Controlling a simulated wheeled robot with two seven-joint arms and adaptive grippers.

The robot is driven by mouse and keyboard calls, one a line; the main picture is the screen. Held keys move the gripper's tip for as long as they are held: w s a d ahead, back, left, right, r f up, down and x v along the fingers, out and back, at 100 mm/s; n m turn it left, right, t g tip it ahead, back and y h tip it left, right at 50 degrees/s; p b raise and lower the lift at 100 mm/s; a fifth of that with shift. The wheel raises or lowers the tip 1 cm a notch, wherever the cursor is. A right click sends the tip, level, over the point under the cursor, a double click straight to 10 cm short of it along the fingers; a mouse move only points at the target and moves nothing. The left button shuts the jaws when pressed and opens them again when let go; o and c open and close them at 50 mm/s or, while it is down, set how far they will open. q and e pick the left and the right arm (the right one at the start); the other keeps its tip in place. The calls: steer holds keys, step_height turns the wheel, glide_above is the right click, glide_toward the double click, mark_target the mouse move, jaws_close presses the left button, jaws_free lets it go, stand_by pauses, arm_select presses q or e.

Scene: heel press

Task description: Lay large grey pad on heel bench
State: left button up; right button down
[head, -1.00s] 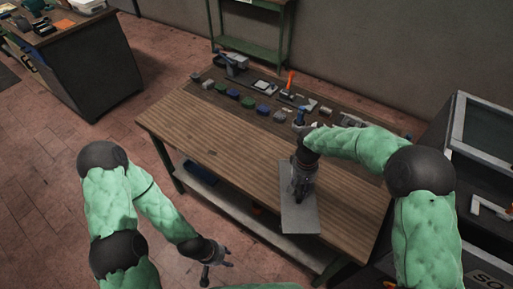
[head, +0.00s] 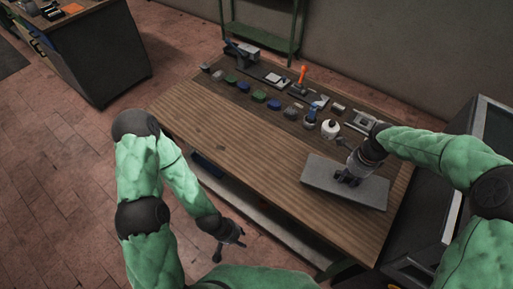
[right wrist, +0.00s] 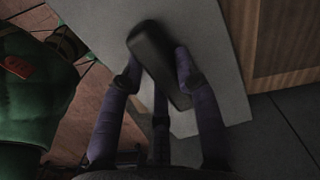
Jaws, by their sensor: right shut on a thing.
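The large grey pad (head: 318,175) is a flat rectangle over the right front part of the wooden heel bench (head: 225,125). My right gripper (head: 348,180) is shut on the pad's black handle. In the right wrist view the handle (right wrist: 155,60) sits between my fingers, with the grey pad (right wrist: 100,25) spread beyond it. The pad looks held above the bench top, though the gap is hard to judge. My left gripper (head: 230,246) hangs empty in front of the bench, fingers apart.
A row of small coloured blocks (head: 259,96), an orange-handled tool (head: 302,75), a white round item (head: 330,128) and metal devices (head: 243,53) line the bench's back. The left and middle front are mostly clear. A dark cabinet (head: 490,130) stands at the right.

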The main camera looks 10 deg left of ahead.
steer(key=shift+d+r+m, duration=0.25)
steer(key=shift+d+m, duration=0.05)
steer(key=shift+m, duration=0.4)
steer(key=shift+d+r+m, duration=0.2)
steer(key=shift+d+m, duration=0.05)
steer(key=shift+m, duration=0.45)
steer(key=b, duration=0.2)
glide_above(337, 199)
steer(key=shift+w+d+f, duration=0.1)
steer(key=shift+f, duration=4.95)
steer(key=shift+f, duration=0.1)
steer(key=c, duration=0.9)
jaws_free()
steer(key=r, duration=0.4)
steer(key=r+p, duration=0.1)
steer(key=r, duration=0.3)
steer(key=s+d+r+p, duration=0.1)
steer(key=r, duration=0.3)
